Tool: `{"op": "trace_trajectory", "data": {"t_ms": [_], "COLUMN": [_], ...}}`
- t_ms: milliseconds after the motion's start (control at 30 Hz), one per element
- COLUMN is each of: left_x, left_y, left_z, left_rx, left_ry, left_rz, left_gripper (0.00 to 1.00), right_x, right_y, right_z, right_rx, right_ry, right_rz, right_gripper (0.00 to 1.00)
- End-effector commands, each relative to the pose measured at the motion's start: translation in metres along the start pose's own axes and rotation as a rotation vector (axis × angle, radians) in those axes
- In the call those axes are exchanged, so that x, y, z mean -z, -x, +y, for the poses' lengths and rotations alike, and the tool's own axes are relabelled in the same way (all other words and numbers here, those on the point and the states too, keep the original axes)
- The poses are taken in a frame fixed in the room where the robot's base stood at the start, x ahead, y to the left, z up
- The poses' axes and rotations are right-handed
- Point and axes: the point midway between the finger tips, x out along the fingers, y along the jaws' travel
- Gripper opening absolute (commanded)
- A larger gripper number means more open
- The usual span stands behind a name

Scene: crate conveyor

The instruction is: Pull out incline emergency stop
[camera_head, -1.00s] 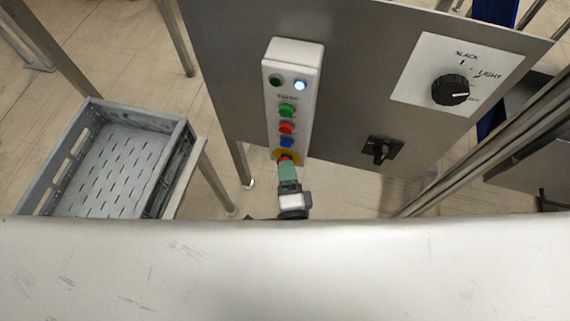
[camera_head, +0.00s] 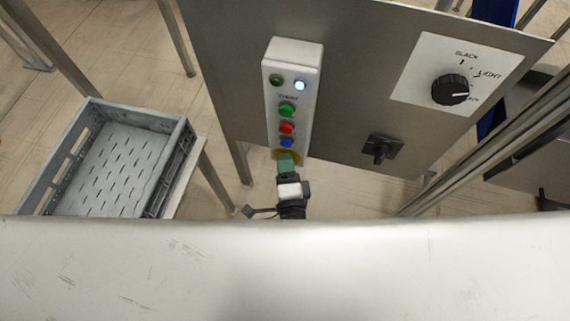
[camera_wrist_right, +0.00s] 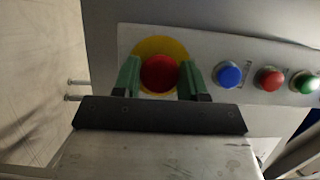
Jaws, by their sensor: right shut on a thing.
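The emergency stop (camera_wrist_right: 159,73) is a red mushroom button on a yellow disc (camera_wrist_right: 176,47). It sits at the lower end of the white control box (camera_head: 271,95), and in the head view my gripper hides the red button. My right gripper (camera_head: 287,160) reaches up to it from below. In the right wrist view the green fingers of the right gripper (camera_wrist_right: 160,80) stand on both sides of the red button, shut on it. My left gripper is not in view.
Blue (camera_wrist_right: 229,75), red (camera_wrist_right: 268,79) and green (camera_wrist_right: 304,83) buttons line the box beside the stop. A black rotary switch (camera_head: 380,150) and a dial (camera_head: 450,90) are on the grey panel to the right. A grey crate (camera_head: 180,150) stands at left.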

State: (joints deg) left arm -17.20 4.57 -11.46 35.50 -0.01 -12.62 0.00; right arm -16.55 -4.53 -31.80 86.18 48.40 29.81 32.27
Motion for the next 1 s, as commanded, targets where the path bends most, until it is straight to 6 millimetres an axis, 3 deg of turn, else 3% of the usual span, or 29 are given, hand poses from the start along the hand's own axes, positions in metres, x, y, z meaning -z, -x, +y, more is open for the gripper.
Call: {"op": "trace_trajectory", "data": {"t_ms": [167,367,400,533,833,1000], "left_x": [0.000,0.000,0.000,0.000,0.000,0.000], "left_y": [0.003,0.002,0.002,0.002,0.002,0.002], "left_z": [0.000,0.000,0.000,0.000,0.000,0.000], "left_rx": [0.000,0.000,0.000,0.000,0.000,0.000], "left_ry": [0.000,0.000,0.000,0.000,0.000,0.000], "left_rz": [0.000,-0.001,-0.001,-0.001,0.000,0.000], "left_gripper": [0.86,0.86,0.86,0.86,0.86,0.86], "right_x": [-0.005,-0.005,-0.005,-0.005,-0.005,-0.005], "right_y": [0.013,0.013,0.013,0.013,0.013,0.032], "right_z": [0.000,0.001,0.001,0.001,0.001,0.002], "right_rx": [-0.003,-0.002,-0.002,-0.002,-0.001,-0.004], "right_ry": [0.000,0.000,0.000,0.000,0.000,0.000], "right_rz": [-0.001,-0.001,-0.001,-0.001,-0.001,-0.002], "right_gripper": [0.00,0.00,0.44,0.64,0.65,0.65]}}
